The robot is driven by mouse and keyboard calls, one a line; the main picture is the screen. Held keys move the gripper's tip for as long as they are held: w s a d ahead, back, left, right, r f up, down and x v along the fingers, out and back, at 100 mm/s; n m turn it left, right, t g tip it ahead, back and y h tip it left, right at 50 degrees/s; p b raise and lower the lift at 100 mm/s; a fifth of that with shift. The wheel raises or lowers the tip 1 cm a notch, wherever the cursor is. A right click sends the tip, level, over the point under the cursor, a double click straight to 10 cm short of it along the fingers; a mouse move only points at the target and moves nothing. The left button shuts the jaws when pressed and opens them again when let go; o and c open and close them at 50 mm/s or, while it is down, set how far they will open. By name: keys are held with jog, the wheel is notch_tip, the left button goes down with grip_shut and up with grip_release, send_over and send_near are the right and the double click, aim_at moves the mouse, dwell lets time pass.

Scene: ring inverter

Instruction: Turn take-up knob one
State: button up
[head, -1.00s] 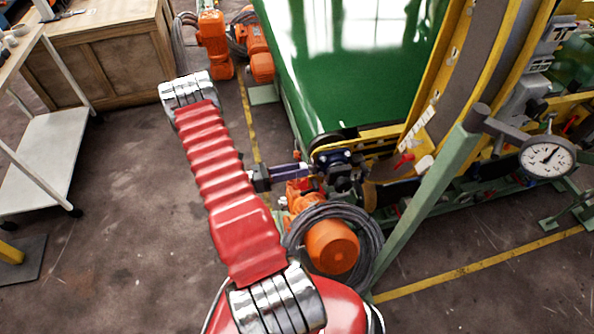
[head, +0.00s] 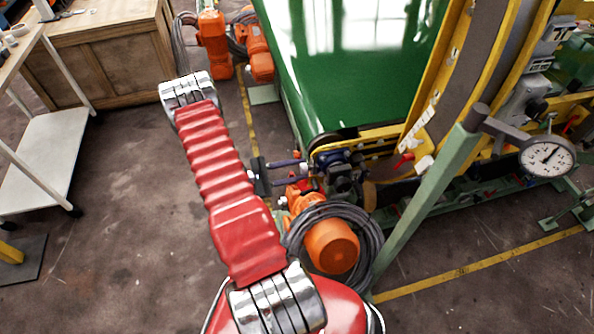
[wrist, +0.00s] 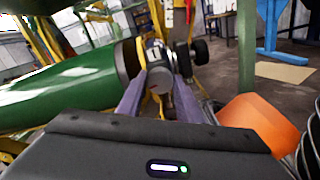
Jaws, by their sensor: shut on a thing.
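My gripper (head: 303,171) reaches right from my red arm to the dark blue and metal fittings (head: 338,158) at the lower corner of the green machine, in the head view. In the wrist view its two purple-grey fingers (wrist: 158,72) are shut on a round grey metal knob (wrist: 160,78), one finger on each side. I take this for take-up knob one; no label shows. In the head view the knob is too small and crowded to make out. A second, black knob (wrist: 201,51) shows just beyond, to the right.
An orange motor (head: 332,246) and a coil of dark cable (head: 372,262) lie close below my gripper. A green post (head: 425,195) and a dial gauge (head: 547,156) stand to the right. The green belt (head: 350,80) is behind. Open floor lies left of my arm.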

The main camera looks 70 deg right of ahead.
jog(key=m, duration=1.2)
jog(key=shift+s+a+f, duration=0.15)
jog(key=shift+s+f, duration=0.05)
dwell(0.4)
jog(key=o, duration=1)
jog(key=shift+w+r, duration=0.1)
jog(key=shift+o, duration=0.2)
jog(key=shift+w, duration=0.15)
jog(key=shift+w+a, duration=0.25)
jog(key=shift+w, duration=0.35)
jog(key=v, duration=1.2)
